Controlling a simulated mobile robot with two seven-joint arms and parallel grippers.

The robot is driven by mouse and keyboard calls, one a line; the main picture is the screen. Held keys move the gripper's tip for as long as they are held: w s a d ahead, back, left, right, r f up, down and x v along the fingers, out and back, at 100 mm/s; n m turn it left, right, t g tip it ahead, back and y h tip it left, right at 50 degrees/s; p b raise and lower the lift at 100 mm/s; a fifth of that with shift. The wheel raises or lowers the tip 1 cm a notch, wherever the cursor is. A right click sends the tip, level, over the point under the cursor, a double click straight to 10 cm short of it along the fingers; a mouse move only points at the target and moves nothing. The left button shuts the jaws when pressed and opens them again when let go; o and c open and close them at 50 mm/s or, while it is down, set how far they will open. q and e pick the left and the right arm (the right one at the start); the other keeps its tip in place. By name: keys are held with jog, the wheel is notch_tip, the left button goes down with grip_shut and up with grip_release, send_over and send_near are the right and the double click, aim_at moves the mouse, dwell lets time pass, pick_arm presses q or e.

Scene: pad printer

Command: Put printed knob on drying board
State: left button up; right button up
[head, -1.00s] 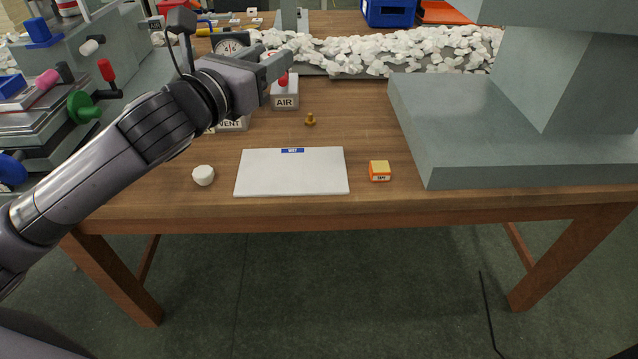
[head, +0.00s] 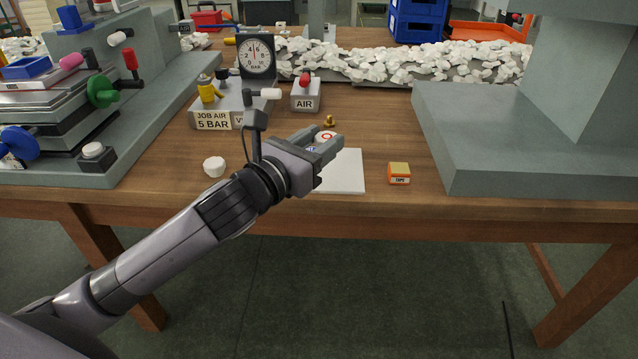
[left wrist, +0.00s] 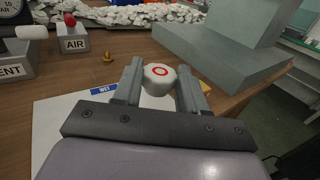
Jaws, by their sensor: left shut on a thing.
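My left gripper (head: 322,146) is shut on a white knob with a red ring printed on its top (head: 325,136). In the left wrist view the knob (left wrist: 159,79) sits between the two fingertips (left wrist: 158,87), ring facing up. The drying board (head: 345,172) is a white rectangle near the table's front edge, with a blue "WET" label that shows in the left wrist view (left wrist: 103,90). The gripper and knob are over the board and hide part of it. The gap between knob and board is hard to judge. My right gripper is not in view.
A plain white knob (head: 214,166) lies left of the board, and an orange tape box (head: 399,173) right of it. A small brass piece (head: 329,121) stands behind. The AIR box (head: 305,95), pressure gauge (head: 258,55) and grey machine base (head: 520,140) stand around.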

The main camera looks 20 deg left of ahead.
pick_arm(q)
notch_tip(320, 180, down, 2)
jog(key=shift+f, duration=0.1)
notch_tip(320, 180, down, 4)
jog(key=shift+f+b, duration=0.2)
jog(key=shift+b, duration=0.9)
jog(key=shift+r, duration=0.1)
jog(key=shift+f, duration=0.2)
jog(key=o, duration=1)
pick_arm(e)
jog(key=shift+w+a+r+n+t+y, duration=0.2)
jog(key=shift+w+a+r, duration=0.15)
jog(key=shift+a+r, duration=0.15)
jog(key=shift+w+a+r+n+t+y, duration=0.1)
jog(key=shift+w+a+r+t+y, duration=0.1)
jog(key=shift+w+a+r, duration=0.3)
pick_arm(q)
jog(key=shift+r, duration=0.1)
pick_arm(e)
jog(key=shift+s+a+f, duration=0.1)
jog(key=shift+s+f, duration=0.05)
